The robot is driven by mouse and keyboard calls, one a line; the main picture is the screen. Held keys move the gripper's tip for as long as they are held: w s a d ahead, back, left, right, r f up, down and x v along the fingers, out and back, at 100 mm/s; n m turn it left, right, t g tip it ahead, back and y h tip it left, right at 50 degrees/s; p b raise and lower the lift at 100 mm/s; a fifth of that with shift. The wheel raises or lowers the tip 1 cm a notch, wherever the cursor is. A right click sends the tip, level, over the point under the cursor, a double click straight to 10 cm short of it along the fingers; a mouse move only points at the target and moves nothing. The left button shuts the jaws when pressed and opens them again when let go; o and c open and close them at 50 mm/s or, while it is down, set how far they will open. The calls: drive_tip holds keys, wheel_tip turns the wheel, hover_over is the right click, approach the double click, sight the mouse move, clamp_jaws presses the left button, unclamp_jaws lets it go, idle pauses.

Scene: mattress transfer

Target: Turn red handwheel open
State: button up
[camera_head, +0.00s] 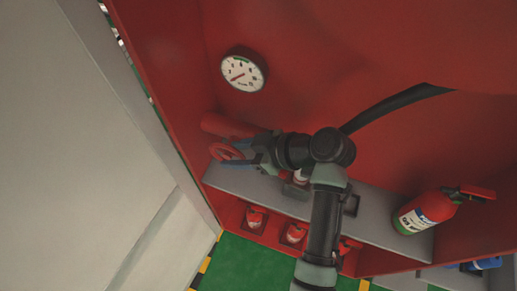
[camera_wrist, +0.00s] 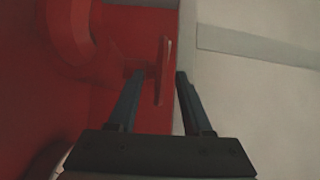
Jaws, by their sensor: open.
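The red handwheel (camera_head: 222,151) sits on a red pipe (camera_head: 226,126) inside the red cabinet, left of centre in the head view. My gripper (camera_head: 246,152) reaches it from the right, and its blue-grey fingers overlap the wheel's right side. In the wrist view the handwheel (camera_wrist: 163,68) shows nearly edge-on as a thin red rim. The open fingers of my gripper (camera_wrist: 160,74) stand on either side of this rim, with gaps showing. I cannot tell whether either finger touches the wheel. My gripper and arm hide part of the wheel's right side in the head view.
A round gauge (camera_head: 244,69) is on the cabinet's back wall above the wheel. A grey shelf (camera_head: 375,215) runs below, with a fire extinguisher (camera_head: 425,211) at right. Several small red extinguishers stand lower down. A pale panel (camera_head: 75,150) borders the left. A black hose (camera_head: 393,104) hangs behind my arm.

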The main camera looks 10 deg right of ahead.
drive_tip(key=b+v, duration=0.1)
drive_tip(key=v, duration=0.8)
drive_tip(key=shift+d+r, duration=0.15)
